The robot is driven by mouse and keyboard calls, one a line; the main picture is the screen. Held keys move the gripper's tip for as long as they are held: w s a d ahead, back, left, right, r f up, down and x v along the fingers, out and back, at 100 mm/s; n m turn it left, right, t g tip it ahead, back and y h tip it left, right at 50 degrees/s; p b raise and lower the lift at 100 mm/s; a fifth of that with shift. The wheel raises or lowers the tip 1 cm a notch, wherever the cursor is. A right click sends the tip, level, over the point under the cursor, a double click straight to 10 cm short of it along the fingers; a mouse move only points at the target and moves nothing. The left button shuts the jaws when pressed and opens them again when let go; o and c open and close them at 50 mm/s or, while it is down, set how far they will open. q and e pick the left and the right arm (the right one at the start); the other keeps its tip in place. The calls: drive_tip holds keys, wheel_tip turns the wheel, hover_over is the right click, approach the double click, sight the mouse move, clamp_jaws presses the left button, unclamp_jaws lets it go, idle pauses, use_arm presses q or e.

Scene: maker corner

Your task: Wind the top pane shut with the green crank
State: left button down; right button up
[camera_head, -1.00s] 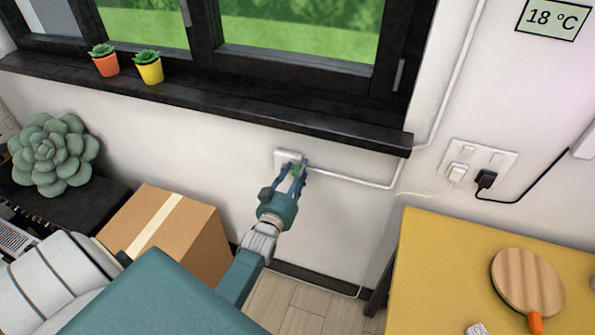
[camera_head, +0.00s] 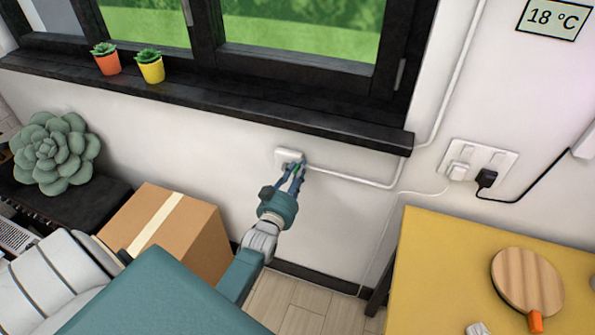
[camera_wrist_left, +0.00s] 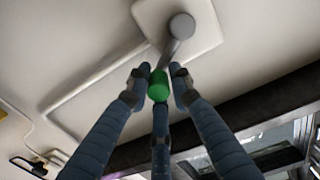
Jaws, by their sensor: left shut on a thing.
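The green crank handle (camera_wrist_left: 158,84) is in the left wrist view, at the end of a grey crank arm (camera_wrist_left: 175,45) on a white wall plate. My left gripper (camera_wrist_left: 157,82) has its fingers closed around the green handle. In the head view, the left gripper (camera_head: 294,172) is at the white crank plate (camera_head: 287,155) below the window sill, and its fingers hide most of the handle. The window (camera_head: 297,62) shows only its lower part, so the top pane is out of view. My right gripper is not in view.
The black sill (camera_head: 220,108) juts out above the gripper, with two potted plants (camera_head: 150,68) on it. A cardboard box (camera_head: 165,235) stands at lower left. A yellow table (camera_head: 440,270) is at the right. A white conduit (camera_head: 355,180) runs along the wall.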

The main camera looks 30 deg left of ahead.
use_arm(q)
drive_tip(key=shift+r, duration=0.3)
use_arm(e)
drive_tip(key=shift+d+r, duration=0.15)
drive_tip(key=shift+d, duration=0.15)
